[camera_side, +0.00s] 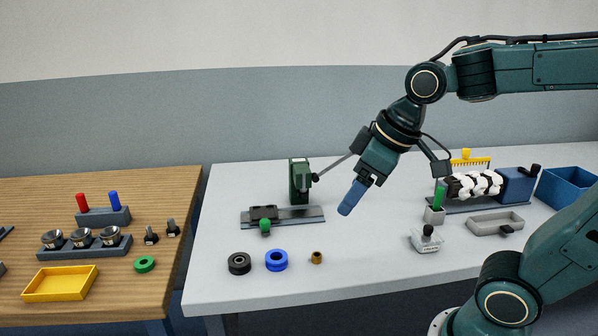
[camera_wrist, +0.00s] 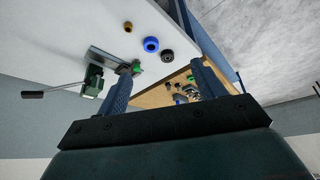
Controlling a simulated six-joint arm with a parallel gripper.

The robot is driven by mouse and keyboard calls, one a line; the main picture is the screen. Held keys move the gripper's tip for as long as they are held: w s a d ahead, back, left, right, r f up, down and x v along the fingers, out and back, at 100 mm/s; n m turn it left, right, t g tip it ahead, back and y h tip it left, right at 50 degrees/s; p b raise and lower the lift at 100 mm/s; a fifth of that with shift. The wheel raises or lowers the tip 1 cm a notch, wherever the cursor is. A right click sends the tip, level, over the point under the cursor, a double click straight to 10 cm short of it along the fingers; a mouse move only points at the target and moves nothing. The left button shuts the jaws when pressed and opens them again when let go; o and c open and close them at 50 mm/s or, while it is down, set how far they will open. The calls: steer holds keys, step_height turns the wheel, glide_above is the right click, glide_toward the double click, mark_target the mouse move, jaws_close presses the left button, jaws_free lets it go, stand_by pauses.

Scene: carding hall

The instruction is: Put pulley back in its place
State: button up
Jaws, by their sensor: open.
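Ring-shaped parts that could be the pulley lie flat on the white table: a blue ring (camera_side: 277,260) and a black ring (camera_side: 239,263), with a small brass bushing (camera_side: 316,257) beside them. A green ring (camera_side: 145,264) lies on the wooden table. I cannot tell which is the pulley. In the wrist view the blue ring (camera_wrist: 151,44), black ring (camera_wrist: 166,56) and brass bushing (camera_wrist: 128,27) also show. My gripper (camera_side: 346,208) is in the air above the white table, right of the green lever device (camera_side: 300,180). Its blue fingers (camera_wrist: 161,68) are apart and empty.
A rail with a green knob (camera_side: 265,226) lies before the lever device. At right are a green-handled tool (camera_side: 439,196), a weight (camera_side: 427,239), a grey tray (camera_side: 495,222) and a blue bin (camera_side: 570,186). A yellow tray (camera_side: 60,284) is on the wooden table.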

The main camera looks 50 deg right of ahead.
steer(key=s+d+m, duration=0.1)
steer(key=s+m, duration=0.1)
steer(key=s, duration=0.6)
steer(key=shift+f+m+t+h, duration=0.3)
steer(key=shift+f, duration=0.1)
stand_by(0.8)
